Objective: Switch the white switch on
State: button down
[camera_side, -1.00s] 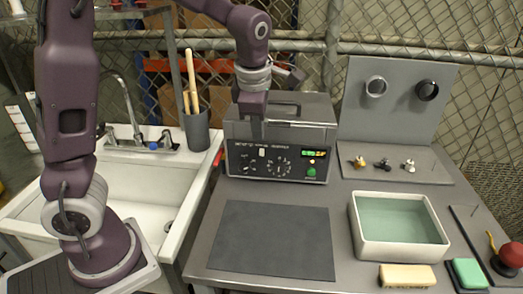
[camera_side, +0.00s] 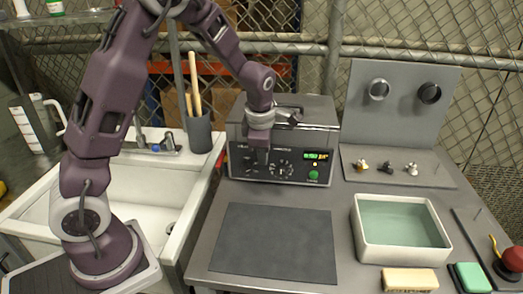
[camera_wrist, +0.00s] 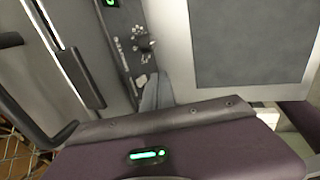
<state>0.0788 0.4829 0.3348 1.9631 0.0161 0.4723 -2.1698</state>
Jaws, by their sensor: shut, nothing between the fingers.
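The grey box-shaped machine (camera_side: 318,116) stands at the back of the bench. Its black front panel (camera_side: 240,166) has dials, a lit display (camera_side: 315,156) and a green button (camera_side: 313,175). My gripper (camera_side: 263,157) is shut and empty, pointing down in front of the panel's upper middle. My gripper's fingers (camera_wrist: 154,92) show close to the panel (camera_wrist: 124,45) in the wrist view; contact cannot be told.
A dark mat (camera_side: 275,243) lies clear in front of the machine. A white-rimmed tray (camera_side: 361,232), a cream block (camera_side: 410,280) and a red knob (camera_side: 513,257) are at the right. A grey backboard (camera_side: 403,122) stands behind. A sink (camera_side: 155,190) is at the left.

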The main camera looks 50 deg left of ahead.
jog(key=shift+w+a+f, duration=0.15)
jog(key=shift+w+a, duration=0.4)
jog(key=shift+w, duration=0.05)
jog(key=shift+w+a+f, duration=0.1)
jog(key=shift+a+f, duration=0.05)
jog(key=shift+r, duration=0.8)
